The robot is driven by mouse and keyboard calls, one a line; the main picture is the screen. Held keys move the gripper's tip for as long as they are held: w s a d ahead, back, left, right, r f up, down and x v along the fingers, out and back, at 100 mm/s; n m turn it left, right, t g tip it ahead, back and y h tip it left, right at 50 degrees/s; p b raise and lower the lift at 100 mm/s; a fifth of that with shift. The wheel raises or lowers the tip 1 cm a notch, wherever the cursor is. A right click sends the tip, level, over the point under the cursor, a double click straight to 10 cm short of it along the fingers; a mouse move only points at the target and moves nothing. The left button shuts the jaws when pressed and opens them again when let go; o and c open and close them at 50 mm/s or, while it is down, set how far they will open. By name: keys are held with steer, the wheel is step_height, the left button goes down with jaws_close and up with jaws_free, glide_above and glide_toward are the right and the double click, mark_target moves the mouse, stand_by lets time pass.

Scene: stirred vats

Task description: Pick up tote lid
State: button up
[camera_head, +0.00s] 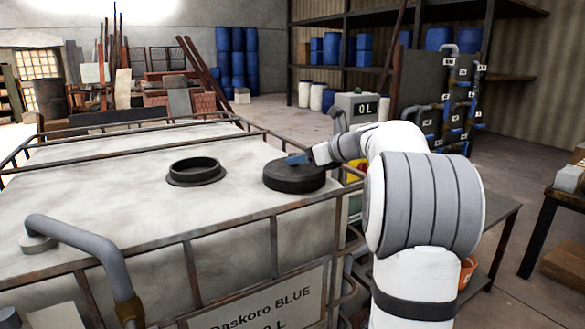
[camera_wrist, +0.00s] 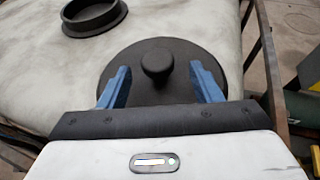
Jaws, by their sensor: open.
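The tote lid (camera_head: 294,178) is a round black disc lying on top of the white tote (camera_head: 100,185), near its right rim. In the wrist view the lid (camera_wrist: 150,88) shows a round knob (camera_wrist: 157,60) at its middle. My gripper (camera_wrist: 160,75) is open, with one blue finger on each side of the knob and gaps between. In the head view my gripper (camera_head: 297,158) is over the lid. I cannot tell how far the fingertips are above the lid's surface. The tote's round black opening (camera_head: 196,170) is uncovered, left of the lid.
A rusty metal cage (camera_head: 275,245) with raised rails surrounds the tote. A grey bent pipe (camera_head: 75,235) rises from its front left. A sign reading "Daskoro BLUE" (camera_head: 265,305) hangs on the front. A table (camera_head: 500,210) stands at right. The tote top around the opening is clear.

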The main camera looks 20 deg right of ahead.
mark_target(295, 154)
steer(key=x, duration=0.3)
steer(key=shift+w+a, duration=0.2)
steer(key=shift+w, duration=0.05)
steer(key=shift+s, duration=0.15)
steer(key=shift+c, duration=0.6)
steer(key=c, duration=1)
